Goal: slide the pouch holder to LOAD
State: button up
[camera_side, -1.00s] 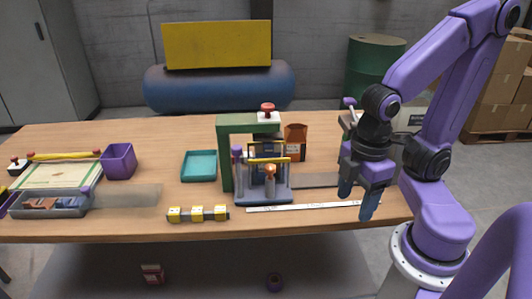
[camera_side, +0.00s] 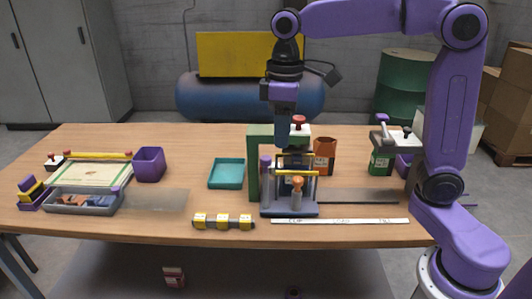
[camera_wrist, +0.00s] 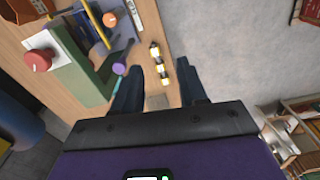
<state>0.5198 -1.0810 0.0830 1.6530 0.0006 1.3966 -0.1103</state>
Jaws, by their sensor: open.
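The pouch holder (camera_side: 289,212) is a grey carriage with a purple post, a yellow bar and an orange-brown knob (camera_side: 297,184). It stands at the left end of a dark rail (camera_side: 355,196), in front of the green frame (camera_side: 254,170). In the wrist view the holder (camera_wrist: 122,28) is at the top, left of my fingers. A white label strip (camera_side: 340,221) lies along the front; its lettering is too small to read surely. My gripper (camera_side: 282,138) is open and empty, high above the holder by the frame's top; it also shows in the wrist view (camera_wrist: 158,68).
The green frame carries a red knob (camera_side: 299,121). A teal tray (camera_side: 226,187) and yellow-and-grey blocks (camera_side: 222,222) lie to the left. An orange container (camera_side: 324,167) stands behind the rail, and a green canister (camera_side: 380,160) at the right. The rail's right part is clear.

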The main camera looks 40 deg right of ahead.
aim_at(266, 157)
jog(key=w+d+r+m, duration=0.1)
jog(key=w+d+r, duration=0.1)
jog(key=w, duration=0.3)
jog(key=w+d+r+m, duration=0.2)
jog(key=w+d+r, duration=0.1)
jog(key=w, duration=0.2)
notch_tip(266, 157, down, 17)
jog(key=shift+a+f, duration=0.1)
jog(key=shift+f, duration=0.1)
grip_shut()
